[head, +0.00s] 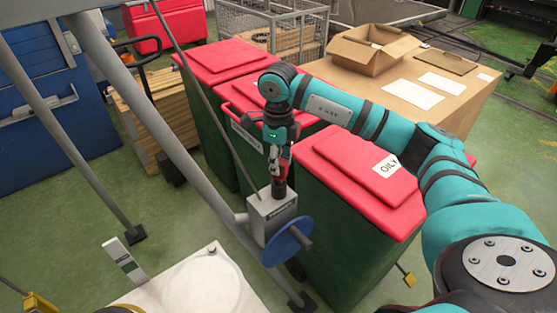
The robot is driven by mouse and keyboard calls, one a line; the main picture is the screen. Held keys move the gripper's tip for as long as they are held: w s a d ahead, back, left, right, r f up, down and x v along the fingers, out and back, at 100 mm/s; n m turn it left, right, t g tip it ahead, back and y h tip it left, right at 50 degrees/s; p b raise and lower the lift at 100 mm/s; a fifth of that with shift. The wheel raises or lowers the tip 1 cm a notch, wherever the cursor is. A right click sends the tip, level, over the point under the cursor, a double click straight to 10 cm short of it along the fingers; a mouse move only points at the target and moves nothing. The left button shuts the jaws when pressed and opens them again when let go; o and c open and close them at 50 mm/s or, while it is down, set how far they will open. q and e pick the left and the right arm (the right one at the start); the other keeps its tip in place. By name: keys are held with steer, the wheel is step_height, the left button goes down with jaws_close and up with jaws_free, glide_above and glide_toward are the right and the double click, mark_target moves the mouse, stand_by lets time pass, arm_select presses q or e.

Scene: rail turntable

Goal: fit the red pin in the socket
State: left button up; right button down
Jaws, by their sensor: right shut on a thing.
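My right gripper (278,168) points straight down in the middle of the head view, at the end of the teal arm that comes in from the right. It is shut on the red pin (279,187), most of which the fingers hide. The pin's lower end is at the top of a grey box (271,213) with a blue wheel (288,246) on its side. I cannot make out a socket opening, or tell whether the pin is inside it or just above. My left gripper is not in view.
Green bins with red lids stand close behind and right of the box, one marked OILY (375,185). Grey slanting poles (150,125) cross the left side. A white surface (195,285) lies at the bottom. A brown table (450,95) holds an open carton (372,50).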

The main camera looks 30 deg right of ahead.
steer(key=shift+f+b, duration=0.75)
steer(key=shift+f, duration=0.35)
steer(key=c, duration=0.9)
jaws_free()
steer(key=shift+r, duration=0.1)
step_height(320, 180, up, 12)
steer(key=shift+f, duration=0.1)
